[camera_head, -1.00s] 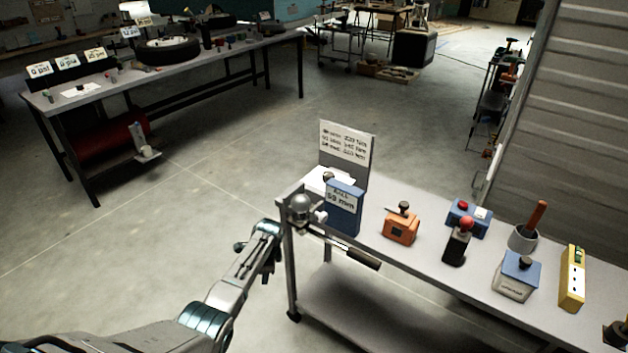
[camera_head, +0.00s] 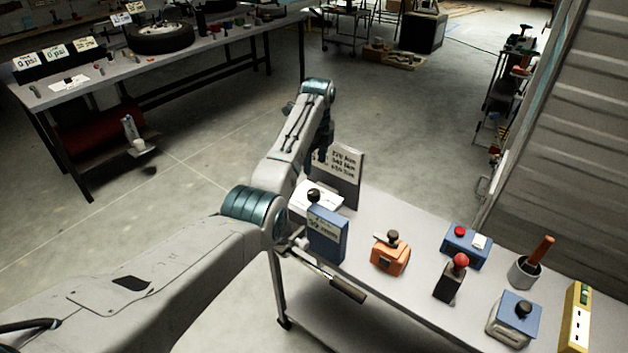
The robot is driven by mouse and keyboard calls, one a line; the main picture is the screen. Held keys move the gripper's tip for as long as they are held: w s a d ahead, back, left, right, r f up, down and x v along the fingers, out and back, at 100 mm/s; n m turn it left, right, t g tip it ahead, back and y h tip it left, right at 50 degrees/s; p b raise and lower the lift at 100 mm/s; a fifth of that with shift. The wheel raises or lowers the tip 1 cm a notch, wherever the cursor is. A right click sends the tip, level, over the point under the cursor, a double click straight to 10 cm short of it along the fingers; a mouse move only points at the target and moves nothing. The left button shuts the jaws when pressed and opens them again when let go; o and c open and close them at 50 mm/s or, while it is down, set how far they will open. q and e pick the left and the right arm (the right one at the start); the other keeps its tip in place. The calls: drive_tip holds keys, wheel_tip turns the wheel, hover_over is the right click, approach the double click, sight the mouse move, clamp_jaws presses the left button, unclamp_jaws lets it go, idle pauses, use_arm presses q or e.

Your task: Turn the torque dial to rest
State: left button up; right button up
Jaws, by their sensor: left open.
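Several knobbed boxes stand on the grey bench (camera_head: 415,225); none is legibly marked as the torque dial. An orange box (camera_head: 389,256) has a black knob (camera_head: 392,237) on top. A grey and blue box (camera_head: 510,322) also has a dark knob (camera_head: 524,308). My left gripper (camera_head: 318,160) points down over the bench's far left end, beside the sign and above the blue box. It is open and touches no knob that I can see; its fingertips are small and dark.
A sign (camera_head: 345,178) with torque figures stands behind the blue box. A lever with a red ball (camera_head: 460,262), a blue box with a red button (camera_head: 465,247) and a cup with a wooden handle (camera_head: 525,272) stand to the right. A bar handle (camera_head: 348,289) juts from the front.

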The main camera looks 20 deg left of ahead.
sight(313, 191)
use_arm(q)
drive_tip(key=f, duration=0.3)
drive_tip(key=f+p, duration=0.1)
drive_tip(key=f, duration=0.2)
drive_tip(key=s+f, duration=0.1)
drive_tip(key=f, duration=0.2)
drive_tip(key=shift+a+f+p, duration=0.1)
drive_tip(key=shift+p, duration=0.3)
drive_tip(key=shift+s+f, duration=0.1)
drive_tip(key=shift+f, duration=0.35)
drive_tip(key=c, duration=1)
